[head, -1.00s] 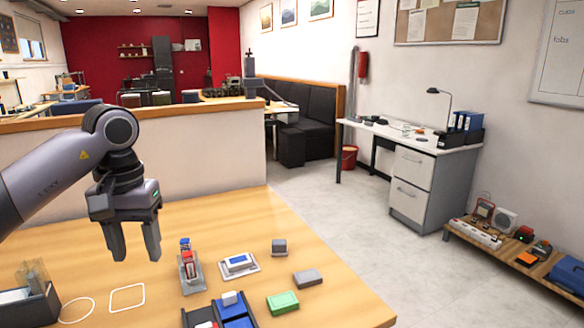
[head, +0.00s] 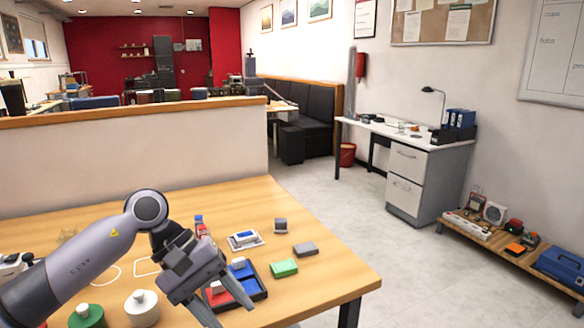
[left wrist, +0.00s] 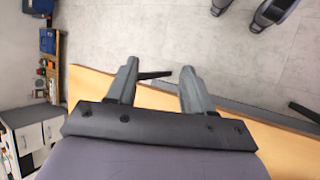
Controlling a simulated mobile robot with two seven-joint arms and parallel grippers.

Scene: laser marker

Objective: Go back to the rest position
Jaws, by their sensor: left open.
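My left gripper (head: 226,304) is open and empty in the head view, low at the front of the wooden table (head: 335,281). My right gripper is not in view.
A green block (head: 284,268), a grey block (head: 306,249) and a small device on a white plate (head: 244,240) lie right of my left arm. White-topped (head: 141,308) and green (head: 87,316) round containers stand close to the arm. A low partition (head: 120,158) runs behind the table.

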